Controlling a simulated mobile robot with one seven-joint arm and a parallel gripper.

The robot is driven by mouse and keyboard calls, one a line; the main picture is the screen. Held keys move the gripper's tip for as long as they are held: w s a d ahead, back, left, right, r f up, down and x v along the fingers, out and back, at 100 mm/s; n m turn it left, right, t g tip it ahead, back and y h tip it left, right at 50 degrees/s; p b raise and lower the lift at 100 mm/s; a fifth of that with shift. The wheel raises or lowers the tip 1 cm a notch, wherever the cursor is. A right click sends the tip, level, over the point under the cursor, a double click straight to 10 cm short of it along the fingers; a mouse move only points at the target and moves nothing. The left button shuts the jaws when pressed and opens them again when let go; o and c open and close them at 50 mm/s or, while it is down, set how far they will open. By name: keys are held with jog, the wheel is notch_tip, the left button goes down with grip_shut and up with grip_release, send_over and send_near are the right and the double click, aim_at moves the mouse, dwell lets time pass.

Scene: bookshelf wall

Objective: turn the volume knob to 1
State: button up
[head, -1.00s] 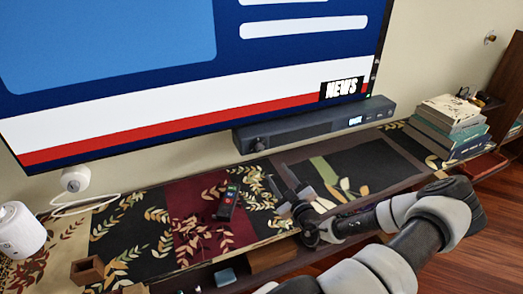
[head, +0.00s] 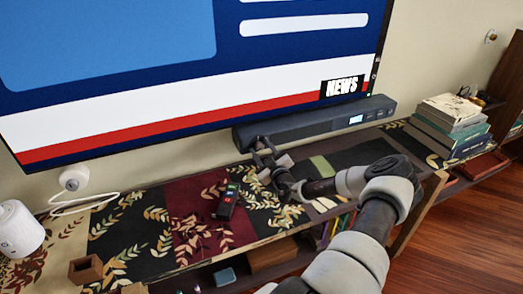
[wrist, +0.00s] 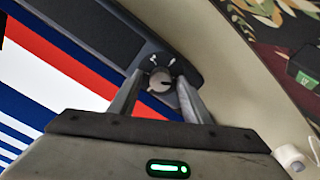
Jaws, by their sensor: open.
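The volume knob (wrist: 159,82) is a round, pale grey dial with a dark pointer mark on the left end of the dark soundbar (head: 318,122). In the wrist view, white marks show on the panel around it. My gripper (head: 262,148) is at that end of the soundbar. In the wrist view my gripper (wrist: 161,88) is open, with one finger on each side of the knob. I cannot tell whether either finger touches it. In the head view my fingers largely hide the knob.
A black remote (head: 228,200) lies on the patterned runner. A stack of books (head: 450,125) stands at the right end of the shelf. The television (head: 200,70) hangs above the soundbar. A white cylinder (head: 20,230) and a small brown box (head: 86,269) are at the left.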

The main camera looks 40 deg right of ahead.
jog(key=c, duration=1)
jog(key=shift+c, duration=0.2)
jog(key=shift+n, duration=0.3)
